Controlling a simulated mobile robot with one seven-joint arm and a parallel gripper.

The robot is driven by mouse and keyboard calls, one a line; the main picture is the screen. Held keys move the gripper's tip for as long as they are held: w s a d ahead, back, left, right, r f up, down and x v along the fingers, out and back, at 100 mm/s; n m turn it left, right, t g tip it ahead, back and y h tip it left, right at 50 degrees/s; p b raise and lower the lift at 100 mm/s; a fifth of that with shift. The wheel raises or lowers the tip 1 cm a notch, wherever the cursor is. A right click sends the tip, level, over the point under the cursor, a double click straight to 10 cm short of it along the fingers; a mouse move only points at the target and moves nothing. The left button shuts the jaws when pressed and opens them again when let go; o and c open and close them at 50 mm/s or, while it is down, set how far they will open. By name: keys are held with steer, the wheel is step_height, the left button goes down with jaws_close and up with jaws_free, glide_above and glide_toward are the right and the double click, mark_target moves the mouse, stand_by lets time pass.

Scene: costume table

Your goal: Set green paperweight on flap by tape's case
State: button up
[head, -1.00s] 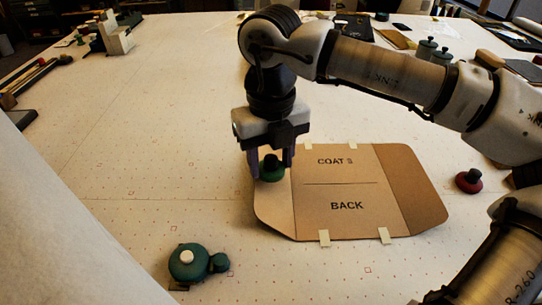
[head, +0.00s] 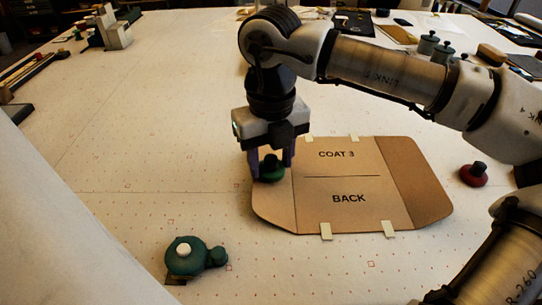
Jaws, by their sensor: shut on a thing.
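The green paperweight (head: 271,170) has a dark knob and sits at the left flap (head: 273,205) of the cardboard pattern marked COAT 3 BACK. My gripper (head: 271,166) points down over it, with one finger on each side, shut on it. Whether the paperweight's base touches the flap is hard to tell. The teal round tape's case (head: 187,257) with a white button lies at the front left, apart from the flap and nearest to its left side.
A red paperweight (head: 473,175) stands right of the card. Pale tape strips (head: 326,231) hold the card's edges. Grey weights (head: 427,44) and dark boards are at the back right. The table's left middle is clear.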

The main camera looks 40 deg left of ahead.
steer(key=shift+f+b, duration=0.55)
steer(key=shift+f, duration=0.1)
steer(key=o, duration=1.2)
steer(key=shift+o, duration=0.2)
step_height(320, 180, up, 14)
steer(key=shift+f, duration=0.1)
